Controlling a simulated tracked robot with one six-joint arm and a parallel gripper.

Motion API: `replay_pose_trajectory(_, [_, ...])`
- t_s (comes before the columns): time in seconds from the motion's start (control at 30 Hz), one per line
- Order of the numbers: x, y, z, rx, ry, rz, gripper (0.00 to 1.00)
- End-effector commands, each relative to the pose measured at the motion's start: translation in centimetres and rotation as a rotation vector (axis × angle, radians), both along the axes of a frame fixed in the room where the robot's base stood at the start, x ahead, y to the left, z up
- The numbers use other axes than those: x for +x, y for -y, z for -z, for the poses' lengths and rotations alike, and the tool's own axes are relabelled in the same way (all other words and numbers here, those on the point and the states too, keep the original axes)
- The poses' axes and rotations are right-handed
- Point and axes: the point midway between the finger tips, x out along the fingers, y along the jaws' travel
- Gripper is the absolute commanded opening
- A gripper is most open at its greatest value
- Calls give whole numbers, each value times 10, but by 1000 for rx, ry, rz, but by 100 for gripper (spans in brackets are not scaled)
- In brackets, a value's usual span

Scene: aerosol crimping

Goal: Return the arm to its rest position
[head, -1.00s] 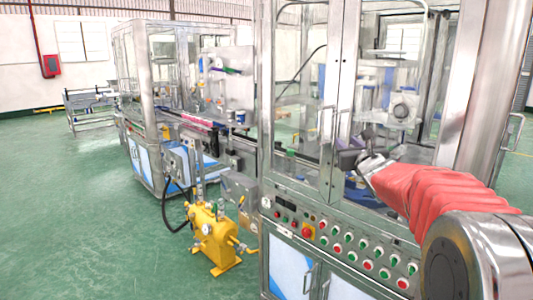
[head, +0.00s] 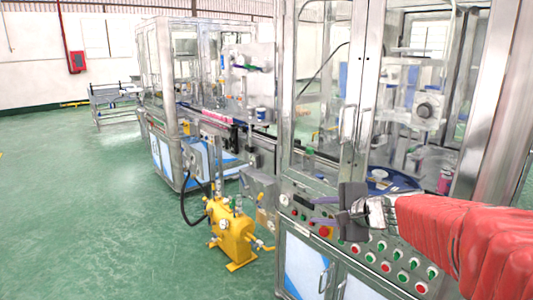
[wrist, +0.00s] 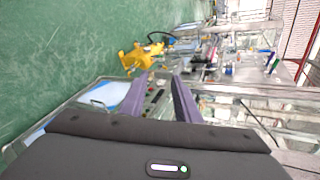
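My gripper (head: 322,211) is in front of the crimping machine's control panel (head: 402,262), at the end of my red-sleeved arm. It is clear of the machine's glass doors. In the wrist view, the two purple fingers of my gripper (wrist: 161,82) stand apart with nothing between them. The panel with its buttons shows beyond and between the fingers. My gripper's dark body covers part of the panel in the head view.
The metal-framed machine (head: 364,85) has a blue round table (head: 385,180) inside. A yellow pump unit (head: 232,236) stands on the green floor to the left. Another glazed machine (head: 165,85) stands behind. The floor at left is open.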

Motion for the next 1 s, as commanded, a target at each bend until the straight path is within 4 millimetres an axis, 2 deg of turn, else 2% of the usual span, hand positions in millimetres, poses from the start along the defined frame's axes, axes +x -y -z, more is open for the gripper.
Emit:
replay_pose_trajectory(0.2, [-64,-21,29,-254,-33,-211,30])
replay_pose_trajectory(0.47, [-143,-25,64,-558,-76,-460,30])
replay_pose_trajectory(0.67, [-204,-14,86,-794,-110,-640,30])
replay_pose_trajectory(0.8, [-244,0,97,-961,-131,-756,30])
replay_pose_trajectory(1.0, [-289,22,104,-1172,-147,-871,30])
